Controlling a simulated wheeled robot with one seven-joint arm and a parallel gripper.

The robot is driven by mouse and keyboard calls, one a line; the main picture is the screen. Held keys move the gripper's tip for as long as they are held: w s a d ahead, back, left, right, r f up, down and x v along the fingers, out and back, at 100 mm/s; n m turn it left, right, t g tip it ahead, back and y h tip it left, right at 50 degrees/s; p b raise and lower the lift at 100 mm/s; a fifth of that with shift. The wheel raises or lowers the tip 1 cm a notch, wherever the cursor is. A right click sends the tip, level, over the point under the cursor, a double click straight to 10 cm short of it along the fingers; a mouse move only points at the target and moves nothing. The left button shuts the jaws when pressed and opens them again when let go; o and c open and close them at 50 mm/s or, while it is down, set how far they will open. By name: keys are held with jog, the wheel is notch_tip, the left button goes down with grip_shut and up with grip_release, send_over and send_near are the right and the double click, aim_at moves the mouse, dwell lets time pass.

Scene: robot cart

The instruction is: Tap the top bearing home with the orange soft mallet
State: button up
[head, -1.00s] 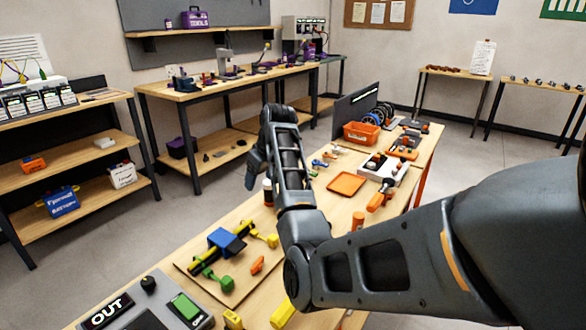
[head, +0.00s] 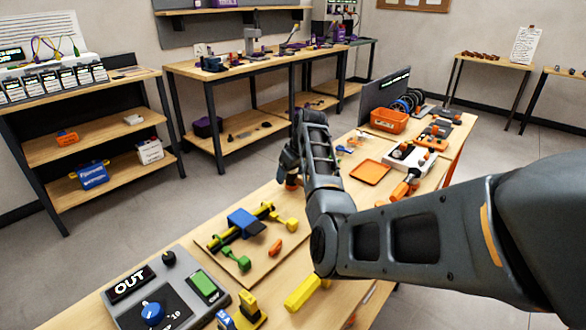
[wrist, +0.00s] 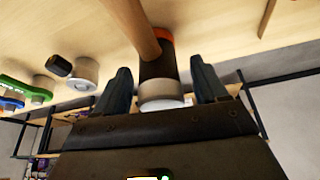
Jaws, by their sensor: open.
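My gripper (wrist: 163,88) is open, with its two dark fingers apart. A mallet head (wrist: 158,68), dark with an orange end and a pale end, shows between the fingers in the wrist view, with a wooden handle (wrist: 142,30) running up from it. I cannot tell whether either finger touches it. In the head view my gripper (head: 290,168) is low over the far-left edge of the bench, and a small orange part (head: 292,183) shows below it. I cannot pick out the top bearing for certain; a grey round piece (wrist: 85,72) lies left of the fingers in the wrist view.
The bench (head: 325,205) holds an orange tray (head: 370,172), an orange bin (head: 389,120) and a board with a blue block (head: 245,222). A yellow tool (head: 303,291) and a grey control box (head: 165,297) are nearer. My arm crosses over the bench.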

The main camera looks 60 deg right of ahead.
jog(key=shift+c, duration=0.5)
jog(key=c, duration=1.2)
jog(key=o, duration=1)
jog(key=shift+r, duration=0.15)
jog(key=shift+r+p, duration=1.1)
jog(key=shift+p, duration=0.05)
jog(key=shift+c, duration=0.5)
grip_shut()
